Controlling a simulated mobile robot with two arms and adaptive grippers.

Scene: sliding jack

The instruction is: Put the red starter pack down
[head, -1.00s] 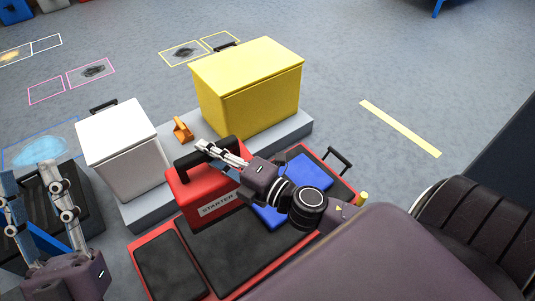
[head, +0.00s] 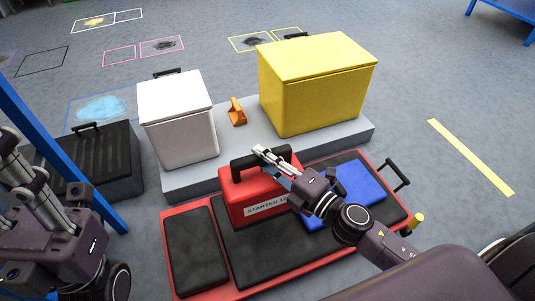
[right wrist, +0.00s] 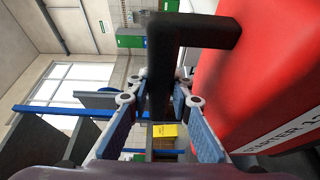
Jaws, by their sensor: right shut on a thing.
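The red starter pack (head: 258,197) has a black handle and a white "STARTER" label. It is upright at the sliding jack's red board (head: 188,209), which has black pads. I cannot tell whether its base touches the board. My right gripper (head: 266,157) is shut on the pack's handle. In the right wrist view, the handle (right wrist: 165,48) runs down between my fingers (right wrist: 166,122), with the red side of the pack (right wrist: 265,75) at the right. My left gripper (head: 30,172) is at the left edge, open and empty, far from the pack.
A grey platform (head: 240,152) behind holds a white box (head: 180,125), an orange piece (head: 237,112) and a yellow box (head: 315,90). A blue pad (head: 355,185) lies right of the pack. A dark case (head: 100,160) and blue post (head: 62,155) stand left.

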